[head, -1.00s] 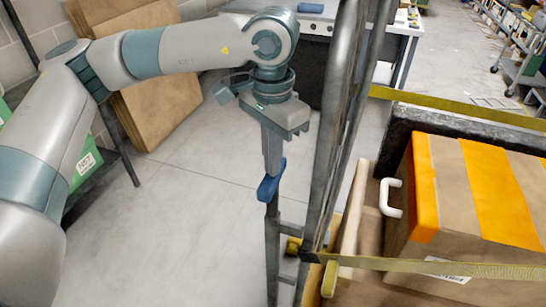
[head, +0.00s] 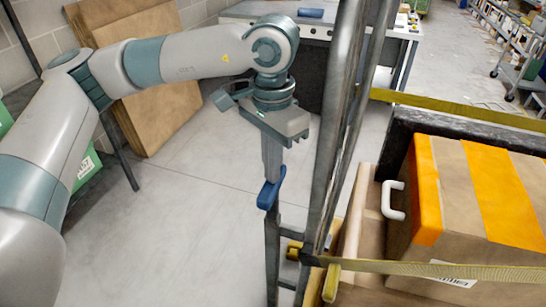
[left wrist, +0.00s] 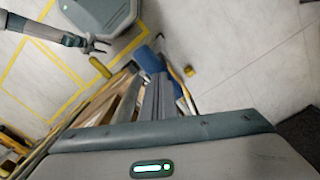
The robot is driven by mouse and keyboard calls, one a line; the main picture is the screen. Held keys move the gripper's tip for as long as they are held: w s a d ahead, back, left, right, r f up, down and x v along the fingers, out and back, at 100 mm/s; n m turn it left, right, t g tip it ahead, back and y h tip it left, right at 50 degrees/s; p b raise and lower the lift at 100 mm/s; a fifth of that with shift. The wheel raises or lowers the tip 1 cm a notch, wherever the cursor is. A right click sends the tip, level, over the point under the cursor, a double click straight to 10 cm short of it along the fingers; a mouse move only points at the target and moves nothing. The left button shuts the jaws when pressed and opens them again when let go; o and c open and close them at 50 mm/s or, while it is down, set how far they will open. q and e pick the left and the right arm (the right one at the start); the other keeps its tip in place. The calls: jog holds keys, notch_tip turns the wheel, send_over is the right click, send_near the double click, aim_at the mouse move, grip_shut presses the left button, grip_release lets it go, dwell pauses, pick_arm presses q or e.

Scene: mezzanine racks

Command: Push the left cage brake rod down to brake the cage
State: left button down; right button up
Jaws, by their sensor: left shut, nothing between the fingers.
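The left cage brake rod is a dark upright bar with a blue end (head: 270,194), outside the cage's left side in the head view. My left gripper (head: 271,178) points down with its shut fingers at the top of the blue end. They appear to touch it, and nothing is held between them. In the left wrist view the fingers (left wrist: 165,98) lie over the blue end (left wrist: 149,60), hiding part of it. The cage's grey metal frame (head: 327,170) stands just right of the gripper. My right gripper (left wrist: 101,46) shows small in the left wrist view, apparently open and empty.
Inside the cage is a cardboard box with orange bands (head: 425,190) and a white handle (head: 392,200). Yellow straps (head: 420,267) cross the cage. A worktable (head: 400,35) stands behind; brown panels (head: 150,85) lean at the wall. Floor left of the rod is clear.

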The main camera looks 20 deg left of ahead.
pick_arm(q)
notch_tip(320, 180, up, 7)
jog(key=p, duration=0.2)
dwell(0.6)
dwell(0.4)
